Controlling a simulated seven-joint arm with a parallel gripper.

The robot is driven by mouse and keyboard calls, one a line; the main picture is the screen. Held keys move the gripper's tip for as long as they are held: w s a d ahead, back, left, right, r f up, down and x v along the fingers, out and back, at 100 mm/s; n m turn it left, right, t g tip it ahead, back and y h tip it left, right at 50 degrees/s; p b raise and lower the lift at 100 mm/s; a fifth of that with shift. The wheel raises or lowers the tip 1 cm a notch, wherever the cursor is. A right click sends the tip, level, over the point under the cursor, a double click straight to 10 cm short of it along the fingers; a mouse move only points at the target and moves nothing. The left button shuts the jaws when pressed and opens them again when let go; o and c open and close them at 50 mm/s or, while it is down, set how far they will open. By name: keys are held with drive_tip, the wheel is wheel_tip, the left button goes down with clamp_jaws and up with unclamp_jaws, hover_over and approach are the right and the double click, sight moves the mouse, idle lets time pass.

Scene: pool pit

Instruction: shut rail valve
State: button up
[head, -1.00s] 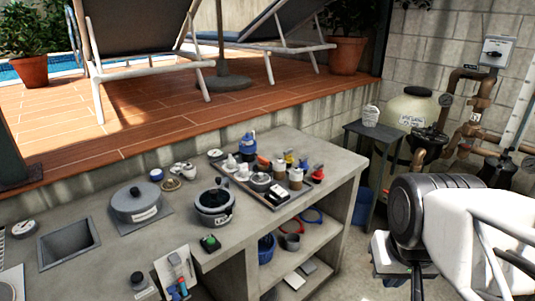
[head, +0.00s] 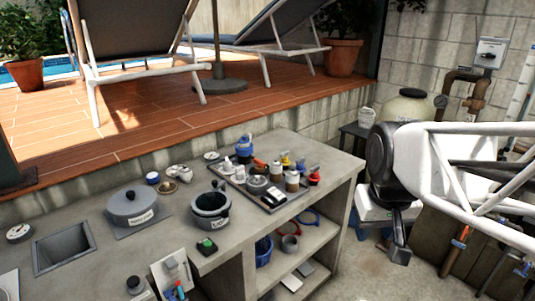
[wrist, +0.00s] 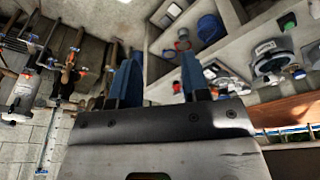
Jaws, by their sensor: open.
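Pipes with small handled valves stand at the lower right in the head view. One valve has an orange handle (head: 460,243) and another has a blue handle (head: 522,268). I cannot tell which of them is the rail valve. In the wrist view, a brown pipe with an orange-red valve part (wrist: 68,75) shows at the left, apart from the fingers. My gripper (wrist: 160,72) shows two blue fingers spread apart with nothing between them. My arm comes in from the right in the head view and hides part of the pipework.
A concrete bench (head: 95,255) fills the left and front, with a tray (head: 290,200) of bottles and a lidded grey pot (head: 132,208) on it. Open shelves (head: 310,240) lie under its right end. A tan filter tank (head: 410,108) stands by the block wall.

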drive_tip(key=w+a+r+n, duration=0.1)
drive_tip(key=w+a+r, duration=0.1)
drive_tip(key=w, duration=0.7)
drive_tip(key=w+a+r+n, duration=0.1)
drive_tip(key=w+a+r, duration=0.1)
drive_tip(key=w, duration=0.7)
drive_tip(key=n+g, duration=0.2)
drive_tip(key=n, duration=0.4)
hover_over(260, 161)
wheel_tip(260, 161, down, 19)
drive_tip(key=shift+s+r, duration=0.1)
drive_tip(key=shift+s, duration=0.05)
drive_tip(key=shift+w+a+f, duration=0.15)
drive_tip(key=shift+w+f, duration=0.05)
drive_tip(key=shift+f, duration=0.05)
drive_tip(key=shift+f, duration=0.1)
drive_tip(key=shift+f, duration=3.8)
